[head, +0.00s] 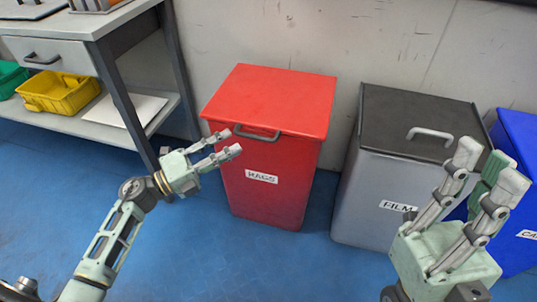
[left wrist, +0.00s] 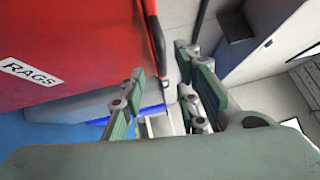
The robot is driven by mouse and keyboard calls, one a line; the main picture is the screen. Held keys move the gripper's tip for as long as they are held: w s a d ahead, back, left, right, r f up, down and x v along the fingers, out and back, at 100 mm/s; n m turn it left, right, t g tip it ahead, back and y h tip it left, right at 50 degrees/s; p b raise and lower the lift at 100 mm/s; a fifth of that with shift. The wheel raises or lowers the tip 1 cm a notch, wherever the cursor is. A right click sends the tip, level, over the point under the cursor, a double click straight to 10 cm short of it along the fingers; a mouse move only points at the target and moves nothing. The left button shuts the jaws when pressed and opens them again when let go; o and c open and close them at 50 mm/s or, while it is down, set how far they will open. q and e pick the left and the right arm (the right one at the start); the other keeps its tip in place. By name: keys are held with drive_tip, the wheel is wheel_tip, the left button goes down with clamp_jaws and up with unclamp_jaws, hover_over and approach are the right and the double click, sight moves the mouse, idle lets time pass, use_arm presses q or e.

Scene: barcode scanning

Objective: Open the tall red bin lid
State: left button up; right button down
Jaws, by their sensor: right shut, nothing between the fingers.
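The tall red bin (head: 262,190), labelled RAGS, stands upright on the floor in the middle of the head view. Its red lid (head: 275,95) is down. A dark handle (head: 257,135) sits at the lid's front edge. My left gripper (head: 228,143) is open and empty, just left of and in front of the handle. In the left wrist view the red bin (left wrist: 60,40) fills the upper left, and the handle (left wrist: 156,45) lies beyond the open fingers (left wrist: 158,100), apart from them.
A grey FILM bin (head: 370,195) with a dark lid and a blue bin (head: 515,220) stand to the right. A workbench (head: 85,22) with a yellow tray (head: 62,92) stands at the left. A wall is close behind the bins. The blue floor in front is clear.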

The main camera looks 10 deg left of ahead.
sight(255, 137)
use_arm(q)
drive_tip(key=shift+m+h, duration=0.3)
drive_tip(key=shift+m, duration=0.1)
drive_tip(key=b+x, duration=0.1)
drive_tip(key=x, duration=0.7)
drive_tip(key=shift+s+d, duration=0.15)
drive_tip(key=shift+d, duration=0.1)
drive_tip(key=shift+f, duration=0.1)
clamp_jaws()
